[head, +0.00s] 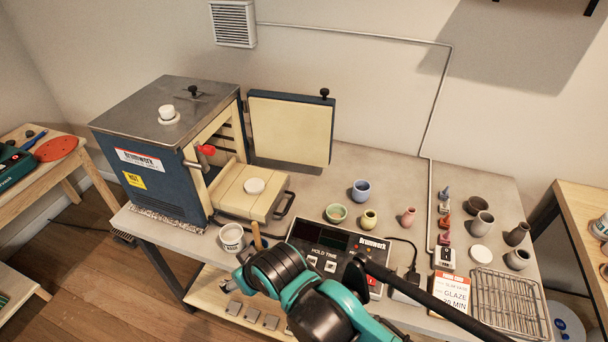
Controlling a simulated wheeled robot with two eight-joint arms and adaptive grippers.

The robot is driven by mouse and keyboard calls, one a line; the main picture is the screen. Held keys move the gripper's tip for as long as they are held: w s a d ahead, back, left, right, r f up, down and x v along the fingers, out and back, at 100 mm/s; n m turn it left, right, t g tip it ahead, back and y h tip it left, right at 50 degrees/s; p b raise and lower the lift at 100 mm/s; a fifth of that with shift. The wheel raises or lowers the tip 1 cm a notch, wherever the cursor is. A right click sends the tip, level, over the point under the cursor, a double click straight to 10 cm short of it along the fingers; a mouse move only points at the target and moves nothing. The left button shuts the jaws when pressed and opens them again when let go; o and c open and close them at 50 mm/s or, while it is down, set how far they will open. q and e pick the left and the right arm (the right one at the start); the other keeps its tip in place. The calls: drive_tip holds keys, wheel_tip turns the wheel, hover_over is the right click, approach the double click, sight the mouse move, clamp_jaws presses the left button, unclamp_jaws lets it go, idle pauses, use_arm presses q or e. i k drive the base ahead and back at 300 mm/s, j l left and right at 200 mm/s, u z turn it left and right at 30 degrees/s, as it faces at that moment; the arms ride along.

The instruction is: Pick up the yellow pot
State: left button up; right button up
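The yellow pot (369,219) is a small, rounded, open-topped pot. It stands upright on the grey worktable (318,189), with the green bowl (336,213) to its left, the blue cup (361,190) behind it and the pink vase (408,216) to its right. Nothing holds it. A teal and black arm of mine, apparently the right one, reaches in from the bottom, in front of the control box and well apart from the pot. Its gripper fingers cannot be made out clearly. My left gripper is not in view.
The kiln (161,150) stands open at the left, with a white lid on its pulled-out shelf. The control box (336,250) lies in front of the pot. Glaze samples, grey pots and a wire rack (510,303) are at the right. The table behind the pots is clear.

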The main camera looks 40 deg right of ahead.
sight(369, 220)
drive_tip(key=z, duration=2.1)
drive_tip(key=i+l+z, duration=0.45)
drive_tip(key=k+l, duration=0.1)
drive_tip(key=l, duration=0.05)
